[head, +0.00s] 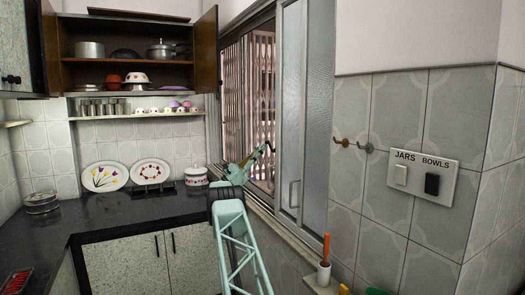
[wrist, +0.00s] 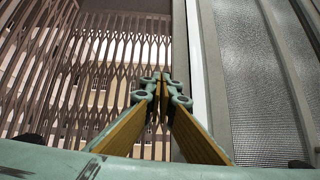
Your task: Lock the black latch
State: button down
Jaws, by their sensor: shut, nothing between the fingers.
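My gripper (head: 270,147) is at the window opening in the head view, beside the sliding pane's frame. In the wrist view its fingers (wrist: 163,76) meet at the tips, with nothing held between them. I cannot tell for sure which part is the black latch. Black fittings (head: 11,79) show on the cupboard door at the far left. A black rocker-like piece (head: 432,184) sits under the word BOWLS on the right wall plate. Both are well away from my gripper. No black latch is clear in the wrist view.
A folding metal grille (wrist: 100,60) lies beyond the window opening. The frosted sliding pane (head: 308,110) is at its right, with a handle (head: 293,194). Plates and a white pot (head: 196,176) stand on the black counter (head: 120,215). The upper cupboard (head: 130,45) is open.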

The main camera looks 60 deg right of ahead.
jog(key=shift+r+m+g+y, duration=0.15)
jog(key=shift+m+g+y, duration=0.4)
jog(key=shift+m, duration=0.35)
jog(key=shift+r+m+g+y, duration=0.15)
jog(key=shift+m+g+y, duration=0.3)
jog(key=shift+m+y, duration=0.35)
